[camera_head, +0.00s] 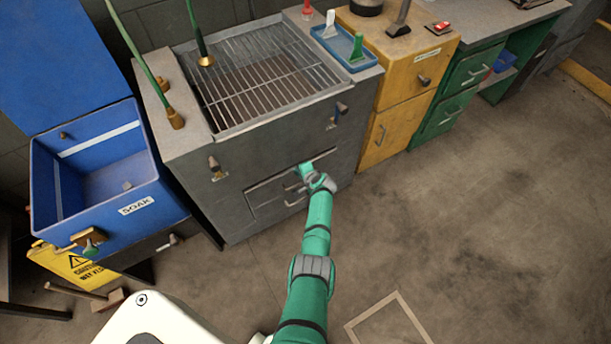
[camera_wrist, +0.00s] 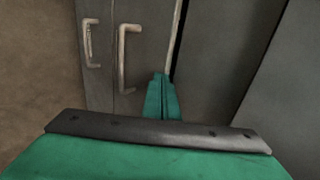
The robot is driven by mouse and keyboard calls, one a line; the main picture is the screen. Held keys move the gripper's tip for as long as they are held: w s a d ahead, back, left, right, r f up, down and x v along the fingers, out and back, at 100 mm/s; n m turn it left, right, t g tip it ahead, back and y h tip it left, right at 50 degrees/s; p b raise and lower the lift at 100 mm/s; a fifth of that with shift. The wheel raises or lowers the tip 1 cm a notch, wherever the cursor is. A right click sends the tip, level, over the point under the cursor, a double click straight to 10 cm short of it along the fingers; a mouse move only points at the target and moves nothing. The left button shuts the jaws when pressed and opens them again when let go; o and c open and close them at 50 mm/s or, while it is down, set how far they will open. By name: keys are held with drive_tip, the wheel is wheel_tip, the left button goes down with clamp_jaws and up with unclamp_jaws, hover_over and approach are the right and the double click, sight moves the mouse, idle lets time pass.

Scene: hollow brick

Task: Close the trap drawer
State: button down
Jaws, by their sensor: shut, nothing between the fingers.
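The grey sink cabinet (camera_head: 235,180) has a low drawer front (camera_head: 268,197) with a pale line along its top edge. An upper bar handle (camera_head: 292,187) and a lower one (camera_head: 294,202) show near my gripper. In the wrist view, the longer handle (camera_wrist: 123,60) and the shorter handle (camera_wrist: 91,42) stand left of my fingers. A pale edge strip (camera_wrist: 175,40) runs just beyond the fingertips. My gripper (camera_head: 306,168) is shut and empty, at the drawer's upper right; it also shows in the wrist view (camera_wrist: 161,78). I cannot tell whether it touches the front or how far the drawer stands out.
A blue SOAK bin (camera_head: 105,197) and a yellow caution sign (camera_head: 72,266) stand at the left. A metal grate (camera_head: 262,75) tops the cabinet. A yellow cabinet (camera_head: 402,85) and green drawers (camera_head: 465,85) stand to the right.

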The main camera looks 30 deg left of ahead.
drive_tip(key=shift+a, duration=0.4)
drive_tip(key=d+f+v, duration=0.2)
drive_tip(key=v, duration=1.1)
drive_tip(key=shift+s, duration=0.35)
